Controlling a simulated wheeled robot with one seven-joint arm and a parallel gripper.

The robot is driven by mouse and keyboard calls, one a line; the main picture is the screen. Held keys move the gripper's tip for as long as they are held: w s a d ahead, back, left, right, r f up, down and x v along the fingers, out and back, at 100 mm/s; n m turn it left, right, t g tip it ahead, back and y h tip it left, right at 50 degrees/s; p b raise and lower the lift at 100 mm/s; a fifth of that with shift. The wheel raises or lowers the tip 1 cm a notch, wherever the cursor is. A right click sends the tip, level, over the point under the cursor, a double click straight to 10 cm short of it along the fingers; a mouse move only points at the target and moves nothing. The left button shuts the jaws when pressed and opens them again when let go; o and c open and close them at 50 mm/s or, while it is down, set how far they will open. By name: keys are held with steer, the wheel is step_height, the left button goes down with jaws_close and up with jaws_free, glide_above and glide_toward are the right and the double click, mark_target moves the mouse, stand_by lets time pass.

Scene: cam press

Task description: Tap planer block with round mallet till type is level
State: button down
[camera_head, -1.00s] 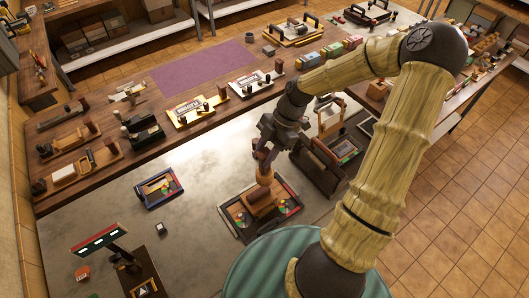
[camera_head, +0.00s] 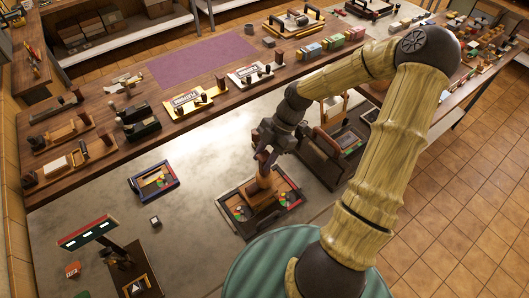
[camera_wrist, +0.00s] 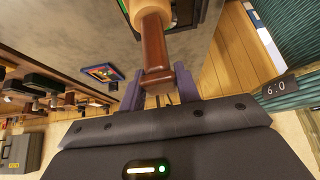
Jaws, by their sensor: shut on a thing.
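My gripper (camera_head: 268,152) is shut on the handle of the round mallet and holds it over the dark-framed tray (camera_head: 232,222) on the grey stone top. In the wrist view the red-brown handle (camera_wrist: 154,50) runs between my gripper's purple fingers (camera_wrist: 158,92), with the pale round head (camera_wrist: 148,8) at the top edge. In the head view the mallet head (camera_head: 264,179) is low over the brown planer block (camera_head: 260,198) inside the tray. I cannot tell whether they touch. Coloured pieces show beside the block; the type under it is hidden.
A smaller blue-framed tray (camera_head: 155,181) lies to the left on the stone. A dark stand with a red-edged top (camera_head: 88,232) stands at the lower left. A dark press-like frame (camera_head: 335,150) stands close right of my gripper. A wooden bench (camera_head: 215,78) with several tools runs behind.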

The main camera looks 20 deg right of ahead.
steer(key=shift+r+p, duration=2.7)
steer(key=shift+r, duration=0.05)
steer(key=shift+f, duration=0.1)
steer(key=shift+w, duration=0.15)
steer(key=shift+s+a, duration=0.2)
steer(key=shift+s, duration=0.05)
steer(key=shift+s+a+f, duration=0.1)
steer(key=shift+s+a, duration=0.05)
steer(key=shift+a, duration=0.35)
steer(key=shift+s+a+f, duration=0.1)
steer(key=shift+s+a, duration=0.05)
steer(key=shift+a, duration=0.3)
steer(key=shift+d, duration=0.1)
